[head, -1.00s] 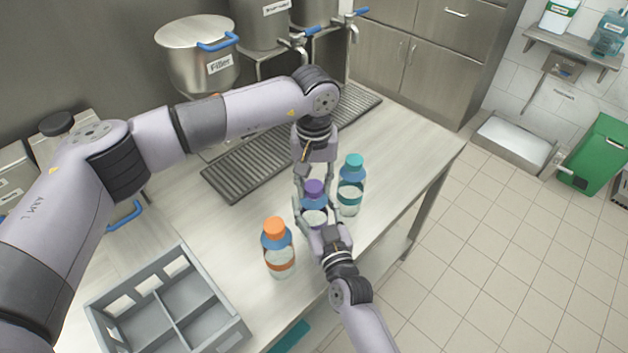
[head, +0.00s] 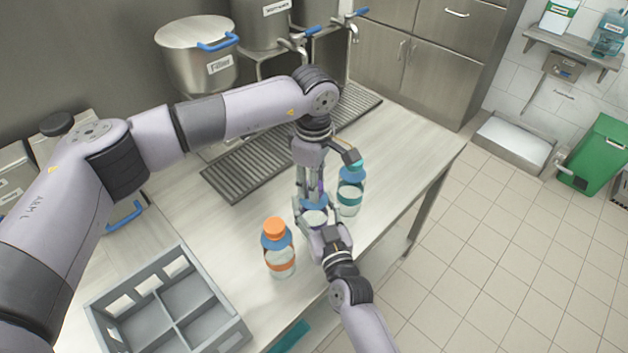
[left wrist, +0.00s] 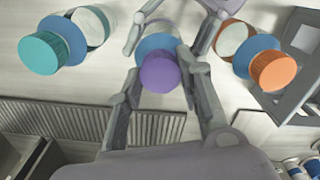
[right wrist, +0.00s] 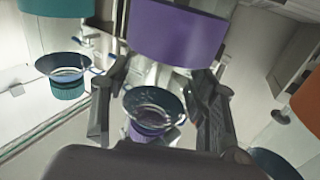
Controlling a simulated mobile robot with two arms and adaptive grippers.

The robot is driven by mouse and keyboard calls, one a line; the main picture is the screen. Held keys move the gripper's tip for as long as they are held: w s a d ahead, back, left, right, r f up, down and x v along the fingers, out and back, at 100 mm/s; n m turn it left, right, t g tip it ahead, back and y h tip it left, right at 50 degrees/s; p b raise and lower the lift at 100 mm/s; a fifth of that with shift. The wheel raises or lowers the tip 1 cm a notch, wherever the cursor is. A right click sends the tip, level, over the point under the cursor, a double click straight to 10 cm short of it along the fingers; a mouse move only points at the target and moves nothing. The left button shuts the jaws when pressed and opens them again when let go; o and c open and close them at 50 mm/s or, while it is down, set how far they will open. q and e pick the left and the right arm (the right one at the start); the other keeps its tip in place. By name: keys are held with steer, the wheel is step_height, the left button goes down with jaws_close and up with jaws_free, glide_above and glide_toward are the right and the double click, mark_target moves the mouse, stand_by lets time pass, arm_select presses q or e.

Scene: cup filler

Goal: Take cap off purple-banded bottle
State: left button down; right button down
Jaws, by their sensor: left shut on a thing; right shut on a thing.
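The purple-banded bottle (head: 314,217) stands upright on the counter between the other two bottles. My right gripper (head: 317,209) is shut around its body from the front; the purple band (right wrist: 178,32) fills the top of the right wrist view. My left gripper (head: 313,192) points down from above and is shut on the purple cap (left wrist: 160,72), with a finger on either side in the left wrist view. In the head view the left gripper mostly hides the cap. The cap sits at the bottle's blue shoulder (left wrist: 155,43); I cannot tell whether it is loose.
A teal-capped bottle (head: 350,196) stands close behind right, an orange-capped bottle (head: 279,254) front left. A grey divided crate (head: 237,336) is at the left front. A drip grate (head: 230,178) lies behind, below the filler pots (head: 190,75). The counter's right part is clear.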

arm_select(q)
steer(key=n, duration=1.1)
steer(key=shift+n, duration=0.4)
steer(key=n, duration=0.5)
steer(key=shift+n, duration=0.4)
steer(key=n, duration=0.5)
steer(key=shift+n, duration=0.3)
steer(key=shift+r, duration=0.25)
steer(key=shift+r, duration=0.9)
